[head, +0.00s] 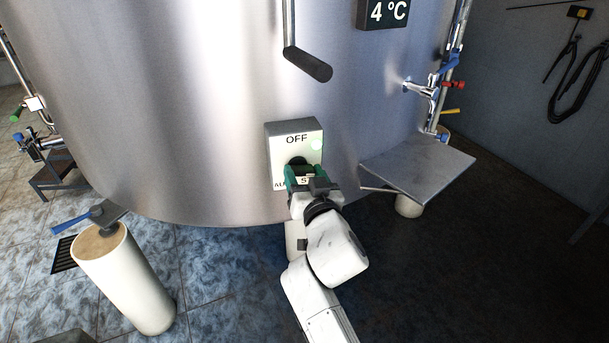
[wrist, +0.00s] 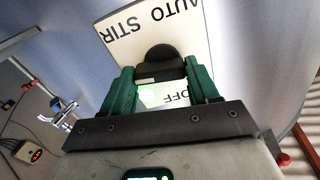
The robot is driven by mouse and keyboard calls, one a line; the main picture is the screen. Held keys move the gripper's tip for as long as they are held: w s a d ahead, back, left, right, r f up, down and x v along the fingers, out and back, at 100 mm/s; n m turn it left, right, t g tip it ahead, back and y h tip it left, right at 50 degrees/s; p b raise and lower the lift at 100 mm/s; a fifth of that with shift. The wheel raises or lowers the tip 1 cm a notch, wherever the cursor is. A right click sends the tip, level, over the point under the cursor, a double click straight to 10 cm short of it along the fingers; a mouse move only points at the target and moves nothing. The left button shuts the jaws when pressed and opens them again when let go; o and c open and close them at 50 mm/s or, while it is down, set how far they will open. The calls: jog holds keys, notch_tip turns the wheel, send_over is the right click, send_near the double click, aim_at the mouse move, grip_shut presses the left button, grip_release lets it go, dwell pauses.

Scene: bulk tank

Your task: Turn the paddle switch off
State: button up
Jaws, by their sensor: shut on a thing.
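The paddle switch is a dark knob (head: 296,161) on a pale box (head: 281,133) fixed to the steel tank's front. The box reads OFF at its top, and a lower label is partly hidden by my gripper (head: 304,177). In the wrist view the black paddle (wrist: 161,57) sits between my green fingers, and my gripper (wrist: 160,77) is shut on it. The plate (wrist: 126,45) there shows AUTO STIR and OFF upside down. A green light (head: 316,146) glows beside OFF. I cannot tell exactly which label the paddle points to.
A dark handle (head: 308,65) hangs above the box, near a 4 °C display (head: 384,11). A grey shelf (head: 418,163) juts out at right below taps (head: 424,89).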

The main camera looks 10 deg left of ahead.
jog(key=shift+n, duration=0.4)
jog(key=shift+c, duration=0.2)
jog(key=n, duration=0.4)
jog(key=n+p, duration=0.1)
jog(key=n, duration=0.4)
jog(key=shift+a+r, duration=0.1)
jog(key=shift+r, duration=0.05)
jog(key=n+p, duration=0.1)
jog(key=n, duration=0.4)
jog(key=shift+a+n, duration=0.1)
jog(key=shift+n, duration=0.3)
jog(key=shift+s+a+n+p, duration=0.1)
jog(key=shift+n+p, duration=0.5)
jog(key=shift+n, duration=1.4)
jog(key=o, duration=1.1)
jog(key=shift+c, duration=0.2)
jog(key=shift+s, duration=0.1)
